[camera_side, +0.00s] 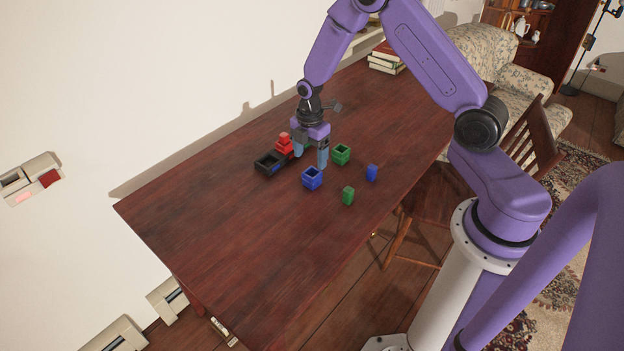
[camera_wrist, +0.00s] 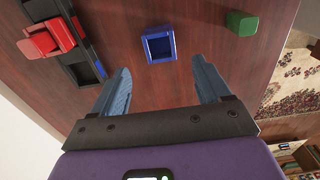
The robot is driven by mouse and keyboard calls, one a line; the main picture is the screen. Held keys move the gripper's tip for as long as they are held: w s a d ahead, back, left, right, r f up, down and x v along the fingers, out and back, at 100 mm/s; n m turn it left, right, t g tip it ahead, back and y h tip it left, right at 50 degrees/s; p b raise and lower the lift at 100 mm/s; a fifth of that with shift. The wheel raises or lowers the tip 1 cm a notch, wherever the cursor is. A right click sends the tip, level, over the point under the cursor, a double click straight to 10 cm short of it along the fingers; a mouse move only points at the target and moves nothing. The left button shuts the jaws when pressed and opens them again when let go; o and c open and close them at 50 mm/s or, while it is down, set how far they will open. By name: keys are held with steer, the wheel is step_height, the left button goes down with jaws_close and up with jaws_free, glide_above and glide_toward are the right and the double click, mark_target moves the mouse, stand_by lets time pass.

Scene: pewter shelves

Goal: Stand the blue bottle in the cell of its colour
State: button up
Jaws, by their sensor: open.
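The likeliest blue bottle is a small solid blue block-like piece (camera_side: 371,173), upright on the table right of my gripper in the side view; the wrist view does not show it. A hollow, open-topped blue box (camera_side: 312,179) stands on the table nearer the camera than my gripper; it also shows in the wrist view (camera_wrist: 146,50), ahead of the fingertips. A dark rack (camera_side: 262,166) with cells lies left of my gripper, with a blue mark (camera_wrist: 100,68) at one end. My gripper (camera_side: 311,157) is open and empty above the table, beside the rack.
Red pieces (camera_side: 284,146) sit stacked at the rack, and green shows partly hidden behind my gripper. A hollow green box (camera_side: 341,154) and a small green block (camera_side: 348,196) stand to the right. Books (camera_side: 386,60) lie at the far end. The table's near left is clear.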

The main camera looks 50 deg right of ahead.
mark_target(312, 169)
steer(key=shift+d+f, duration=0.2)
steer(key=shift+f, duration=1.35)
steer(key=shift+d+f, duration=0.15)
steer(key=shift+f, duration=1.35)
steer(key=c, duration=1.3)
